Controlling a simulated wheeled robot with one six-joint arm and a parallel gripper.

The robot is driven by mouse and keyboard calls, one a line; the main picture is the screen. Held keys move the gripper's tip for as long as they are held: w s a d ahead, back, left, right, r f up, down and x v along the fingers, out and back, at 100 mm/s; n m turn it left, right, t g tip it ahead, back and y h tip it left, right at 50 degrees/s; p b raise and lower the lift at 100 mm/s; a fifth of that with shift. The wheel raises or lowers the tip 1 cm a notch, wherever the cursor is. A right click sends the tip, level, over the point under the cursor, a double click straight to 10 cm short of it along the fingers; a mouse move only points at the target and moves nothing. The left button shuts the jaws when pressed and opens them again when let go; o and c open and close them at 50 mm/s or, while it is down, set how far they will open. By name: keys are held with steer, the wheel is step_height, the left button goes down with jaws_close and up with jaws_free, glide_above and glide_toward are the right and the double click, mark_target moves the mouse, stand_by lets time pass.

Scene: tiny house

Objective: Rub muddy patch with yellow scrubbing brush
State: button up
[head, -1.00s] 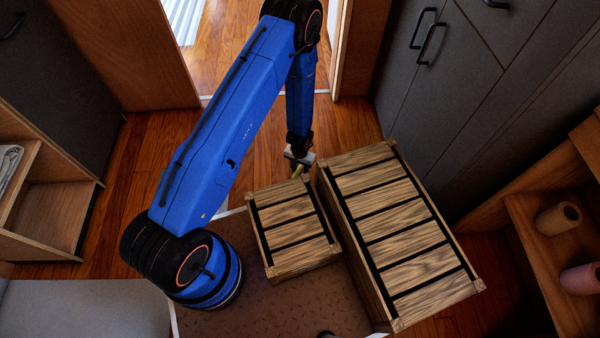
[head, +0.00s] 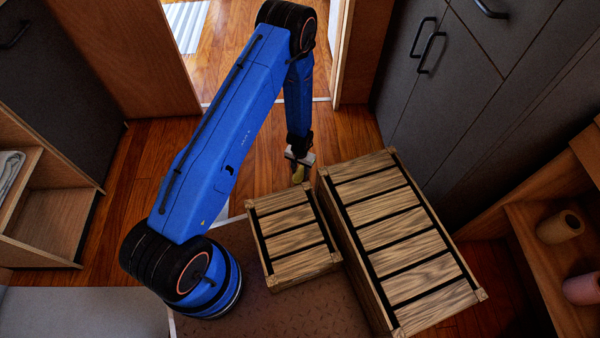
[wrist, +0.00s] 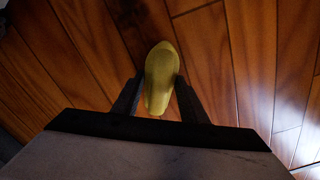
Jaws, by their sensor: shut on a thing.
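The yellow scrubbing brush (wrist: 161,75) is held between the two fingers of my gripper (wrist: 158,98) in the wrist view, over the brown wooden floor. In the head view a small part of the brush (head: 298,174) shows below my gripper (head: 298,160), just behind the smaller slatted crate. My gripper is shut on the brush. I cannot tell whether the brush touches the floor. Its underside is hidden. No muddy patch can be made out in either current view.
A small slatted wooden crate (head: 291,238) and a larger one (head: 399,240) stand close in front of the gripper. Grey cabinets (head: 455,75) stand at the right, open wooden shelves (head: 55,215) at the left. Bare floor (head: 245,160) lies left of the gripper, toward the doorway.

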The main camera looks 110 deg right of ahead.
steer(key=shift+r, duration=2.65)
steer(key=shift+r, duration=1.5)
steer(key=shift+d, duration=0.1)
